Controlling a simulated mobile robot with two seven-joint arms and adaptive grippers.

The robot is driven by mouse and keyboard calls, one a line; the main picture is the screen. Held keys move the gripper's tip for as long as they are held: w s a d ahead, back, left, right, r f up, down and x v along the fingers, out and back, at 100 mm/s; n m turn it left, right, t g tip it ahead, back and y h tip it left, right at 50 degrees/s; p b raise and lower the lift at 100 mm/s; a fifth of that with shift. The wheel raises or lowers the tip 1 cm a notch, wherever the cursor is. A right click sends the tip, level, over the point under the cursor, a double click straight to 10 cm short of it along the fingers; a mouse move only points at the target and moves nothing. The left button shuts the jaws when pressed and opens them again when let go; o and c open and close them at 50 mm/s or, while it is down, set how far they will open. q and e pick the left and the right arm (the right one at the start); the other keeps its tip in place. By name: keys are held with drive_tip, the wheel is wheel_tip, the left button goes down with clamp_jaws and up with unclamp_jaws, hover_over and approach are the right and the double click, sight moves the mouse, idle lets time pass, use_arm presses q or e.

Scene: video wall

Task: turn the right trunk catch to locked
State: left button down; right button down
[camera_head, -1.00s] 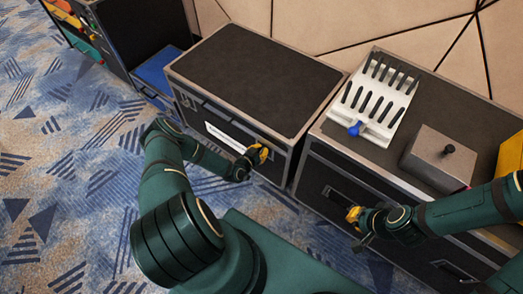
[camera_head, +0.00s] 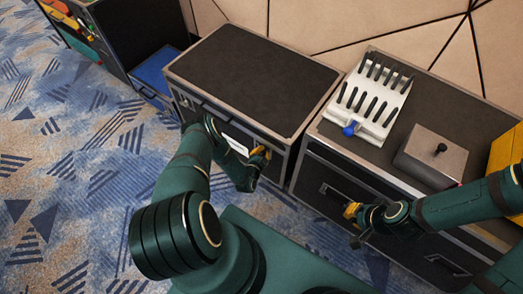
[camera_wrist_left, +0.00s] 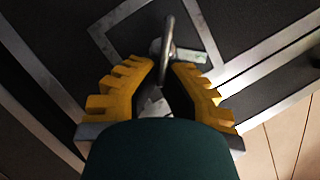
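The black trunk (camera_head: 250,72) with metal edges stands at the upper middle of the head view. My left gripper (camera_head: 259,160), with yellow fingers, is at the right part of its front face. In the left wrist view my left gripper (camera_wrist_left: 164,68) is open, its fingertips apart. Contact cannot be told. In the head view my gripper hides this spot. My right gripper (camera_head: 351,210) is at the right case's front; its opening is unclear.
The right case (camera_head: 405,130) carries a white rack (camera_head: 375,97) with black levers and a blue knob, and a grey box (camera_head: 432,155). A yellow object (camera_head: 508,160) sits at the right edge. Patterned carpet (camera_head: 80,200) is free at left.

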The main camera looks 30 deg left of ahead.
sight(265, 138)
use_arm(q)
drive_tip(key=shift+d+f+m+t+y+b, duration=0.15)
drive_tip(key=shift+f+m+t+y+b, duration=0.25)
drive_tip(key=shift+m, duration=0.95)
drive_tip(key=shift+d+f+m+t+y+b, duration=0.1)
drive_tip(key=shift+f+m+t+y+b, duration=0.3)
drive_tip(key=shift+m, duration=0.9)
drive_tip(key=shift+d+f+m+t+y+b, duration=0.15)
drive_tip(key=shift+m+t+y+b, duration=0.4)
drive_tip(key=shift+m, duration=0.8)
drive_tip(key=c, duration=1.1)
unclamp_jaws()
drive_tip(key=shift+r, duration=5)
